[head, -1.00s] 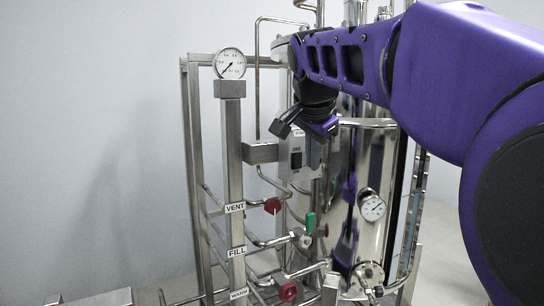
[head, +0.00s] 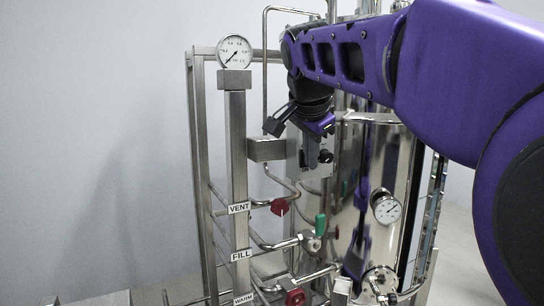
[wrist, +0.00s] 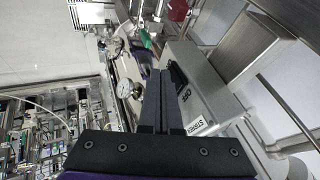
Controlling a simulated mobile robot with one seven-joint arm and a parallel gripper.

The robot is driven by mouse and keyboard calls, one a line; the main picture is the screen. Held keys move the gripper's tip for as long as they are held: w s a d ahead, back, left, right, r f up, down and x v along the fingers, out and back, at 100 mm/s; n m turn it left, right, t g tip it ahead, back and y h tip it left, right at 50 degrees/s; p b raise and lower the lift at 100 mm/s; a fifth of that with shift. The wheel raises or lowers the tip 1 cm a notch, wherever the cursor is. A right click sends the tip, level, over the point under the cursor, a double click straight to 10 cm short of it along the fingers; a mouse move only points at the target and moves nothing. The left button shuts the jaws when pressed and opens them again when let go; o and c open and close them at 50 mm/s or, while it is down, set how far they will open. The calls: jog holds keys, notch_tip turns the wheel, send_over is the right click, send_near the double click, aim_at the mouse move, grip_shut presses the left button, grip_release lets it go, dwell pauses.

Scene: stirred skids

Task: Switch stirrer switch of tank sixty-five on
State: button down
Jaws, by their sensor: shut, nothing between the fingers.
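A grey switch box (wrist: 207,88) with a label that seems to read STIRRER (wrist: 197,125) lies right of my fingers in the wrist view. Its black switch (wrist: 178,76) sits beside my fingertips, with small lettering below it. The switch position is unclear and no tank number is readable.
A steel tank (head: 385,160) with a dial gauge (head: 386,207) stands behind and right. A post (head: 238,150) carries another gauge (head: 234,52) and VENT, FILL and WARM labels. Red valve knobs (head: 279,207) and a green handle (head: 321,224) are below the box.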

jog(key=shift+w+a+f, duration=0.1)
jog(key=shift+w, duration=0.05)
jog(key=shift+r+p, duration=0.75)
jog(key=shift+r, duration=0.15)
